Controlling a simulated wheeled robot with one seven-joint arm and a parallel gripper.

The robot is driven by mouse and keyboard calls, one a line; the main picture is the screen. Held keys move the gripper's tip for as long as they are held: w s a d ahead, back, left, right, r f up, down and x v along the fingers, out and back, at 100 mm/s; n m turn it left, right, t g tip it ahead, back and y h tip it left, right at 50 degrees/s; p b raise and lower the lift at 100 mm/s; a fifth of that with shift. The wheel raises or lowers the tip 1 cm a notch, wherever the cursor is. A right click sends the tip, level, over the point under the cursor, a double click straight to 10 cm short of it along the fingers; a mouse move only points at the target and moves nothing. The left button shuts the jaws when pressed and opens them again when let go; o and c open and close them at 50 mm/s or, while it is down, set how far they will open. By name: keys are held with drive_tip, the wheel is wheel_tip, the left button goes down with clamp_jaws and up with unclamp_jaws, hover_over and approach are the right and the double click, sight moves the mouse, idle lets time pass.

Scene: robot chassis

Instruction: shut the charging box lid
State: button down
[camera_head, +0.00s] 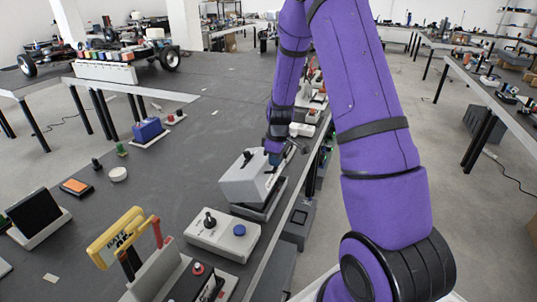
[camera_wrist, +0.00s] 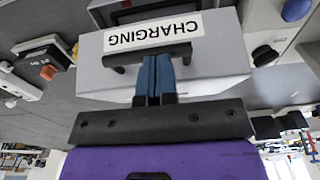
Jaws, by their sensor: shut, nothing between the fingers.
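In the head view my gripper (camera_head: 277,157) is at the box's right upper side, fingertips partly hidden.
A control box (camera_head: 222,236) with a joystick and blue button stands in front of the charging box. A blue box (camera_head: 147,130) stands farther left. The bench's right edge runs close by; the bench centre is clear.

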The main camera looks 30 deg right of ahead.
drive_tip(key=s+d+f, duration=0.3)
drive_tip(key=s+f, duration=0.1)
drive_tip(key=f, duration=0.2)
drive_tip(key=shift+s+f, duration=0.3)
drive_tip(key=shift+f, duration=0.05)
idle(0.4)
drive_tip(key=s+d+r, duration=0.1)
drive_tip(key=s+r, duration=0.1)
drive_tip(key=r, duration=0.4)
drive_tip(key=s+d+r, duration=0.1)
drive_tip(key=s+r, duration=0.1)
drive_tip(key=r, duration=0.4)
drive_tip(key=shift+d+r, duration=0.2)
drive_tip(key=shift+d, duration=0.15)
drive_tip(key=shift+w, duration=0.1)
